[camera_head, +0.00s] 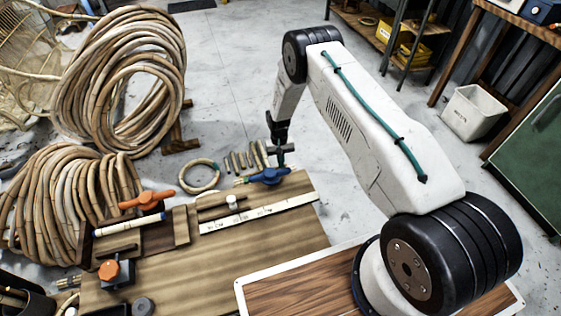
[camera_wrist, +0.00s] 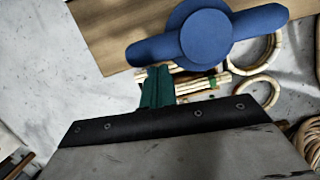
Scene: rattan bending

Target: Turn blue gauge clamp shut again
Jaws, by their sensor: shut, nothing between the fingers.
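The blue gauge clamp (camera_head: 268,177) is a handle with a round hub and two arms, at the far edge of the wooden workbench (camera_head: 215,265). In the wrist view the blue clamp (camera_wrist: 207,38) fills the upper middle, its handle running slightly aslant. My gripper (camera_head: 281,161) hangs just above and beside the blue clamp's right end in the head view. Its teal fingers (camera_wrist: 157,87) are shut and empty, close by the handle's left arm in the wrist view. I cannot tell whether they touch it.
A white ruler (camera_head: 258,213) lies along the bench near the clamp. An orange clamp (camera_head: 147,200) and an orange knob (camera_head: 108,270) are at the left. Rattan coils (camera_head: 125,85) stand beyond. A rattan ring (camera_head: 199,177) and short pieces lie past the bench edge.

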